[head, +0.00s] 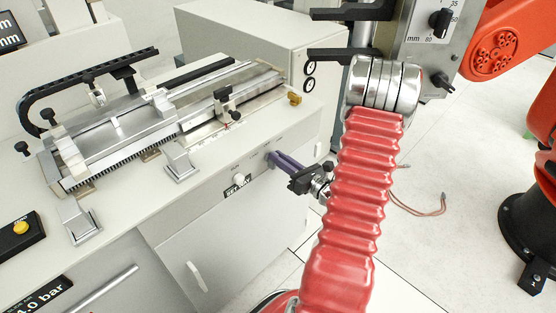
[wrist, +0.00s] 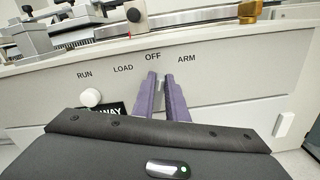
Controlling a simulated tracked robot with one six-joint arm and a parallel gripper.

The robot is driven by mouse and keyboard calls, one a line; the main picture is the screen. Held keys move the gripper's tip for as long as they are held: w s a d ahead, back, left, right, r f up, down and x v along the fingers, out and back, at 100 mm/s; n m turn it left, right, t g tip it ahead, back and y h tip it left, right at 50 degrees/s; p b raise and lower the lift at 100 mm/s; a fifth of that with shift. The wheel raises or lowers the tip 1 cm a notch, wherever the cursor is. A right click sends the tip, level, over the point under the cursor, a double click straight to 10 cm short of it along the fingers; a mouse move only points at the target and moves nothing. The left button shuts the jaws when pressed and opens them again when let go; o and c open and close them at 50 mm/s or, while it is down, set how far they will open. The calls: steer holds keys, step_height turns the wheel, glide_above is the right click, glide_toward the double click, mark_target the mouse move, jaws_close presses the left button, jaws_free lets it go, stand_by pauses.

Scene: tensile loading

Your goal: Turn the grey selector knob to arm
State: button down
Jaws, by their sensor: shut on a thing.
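My gripper (wrist: 160,84) has two purple fingers, shut on the grey selector knob (wrist: 160,86) on the front panel of the bench. Only a sliver of the knob shows between the fingertips, so its pointer direction cannot be read. The printed word OFF (wrist: 153,57) is just above the fingertips. The word ARM (wrist: 187,58) is to its right, and LOAD (wrist: 123,69) and RUN (wrist: 84,75) are to its left. In the head view my gripper (head: 272,156) reaches the panel from the right; the knob itself is hidden there.
A white round button (wrist: 91,97) and a black label (wrist: 106,110) are on the panel left of my fingers. A clamping fixture (head: 130,125) lies on the bench top above. A brass fitting (head: 294,98) is near the bench's right edge.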

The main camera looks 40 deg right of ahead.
steer(key=m, duration=0.3)
steer(key=d+m, duration=0.1)
steer(key=m, duration=0.1)
steer(key=shift+f, duration=0.35)
steer(key=shift+m, duration=0.3)
steer(key=c, duration=1.8)
jaws_free()
steer(key=shift+o, duration=0.2)
steer(key=s, duration=1.4)
steer(key=shift+d, duration=0.2)
steer(key=shift+w, duration=0.1)
